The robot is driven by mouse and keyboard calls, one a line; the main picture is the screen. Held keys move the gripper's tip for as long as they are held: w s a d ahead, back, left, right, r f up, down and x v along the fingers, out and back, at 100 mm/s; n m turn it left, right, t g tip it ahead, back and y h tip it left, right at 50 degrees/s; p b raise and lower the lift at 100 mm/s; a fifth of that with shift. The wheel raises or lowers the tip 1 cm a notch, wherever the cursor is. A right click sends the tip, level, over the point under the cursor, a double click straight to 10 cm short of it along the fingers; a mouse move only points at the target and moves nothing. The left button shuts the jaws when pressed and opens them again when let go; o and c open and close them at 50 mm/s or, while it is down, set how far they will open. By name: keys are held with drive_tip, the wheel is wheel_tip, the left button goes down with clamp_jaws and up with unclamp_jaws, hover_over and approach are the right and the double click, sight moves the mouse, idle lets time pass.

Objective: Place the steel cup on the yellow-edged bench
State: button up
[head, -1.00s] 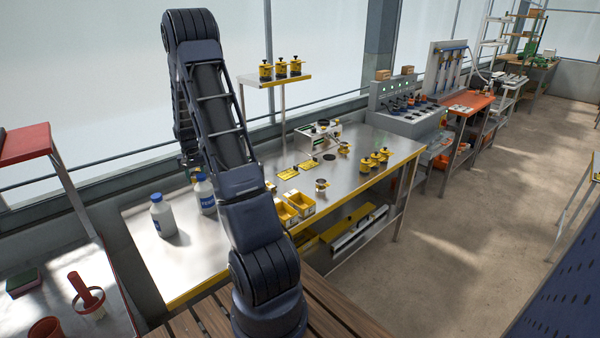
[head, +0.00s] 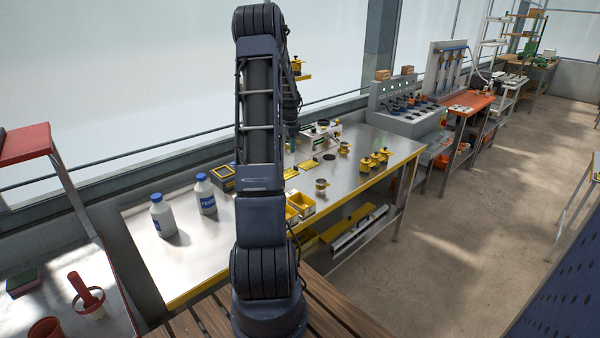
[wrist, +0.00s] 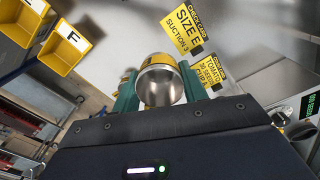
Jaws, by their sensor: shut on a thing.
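My gripper (wrist: 158,90) has its green fingers on both sides of a steel cup (wrist: 160,82), shut on it. The cup has a shiny open mouth facing the wrist camera and a yellow band. In the head view my arm hides the held cup. The yellow-edged bench (head: 240,270) has a bare steel top, and my arm reaches over it. The bench top also shows in the wrist view (wrist: 240,30). Whether the cup touches the bench, I cannot tell.
Two white bottles (head: 162,215) (head: 205,194) stand on the bench's left. Yellow bins (head: 300,205), a small cup-like item (head: 321,186) and yellow-topped pieces (head: 374,161) stand to the right. A yellow label plate (wrist: 188,28) is near the held cup. Bare steel lies at the front left.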

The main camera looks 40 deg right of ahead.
sight(337, 183)
drive_tip(key=s+d+r+m, duration=0.4)
drive_tip(key=s+d+m, duration=0.5)
drive_tip(key=s+d, duration=0.6)
drive_tip(key=f, duration=0.6)
drive_tip(key=s+f, duration=0.1)
drive_tip(key=f, duration=1.2)
drive_tip(key=shift+s+a+f, duration=0.3)
drive_tip(key=shift+f, duration=0.1)
drive_tip(key=o, duration=1)
wheel_tip(337, 183, up, 12)
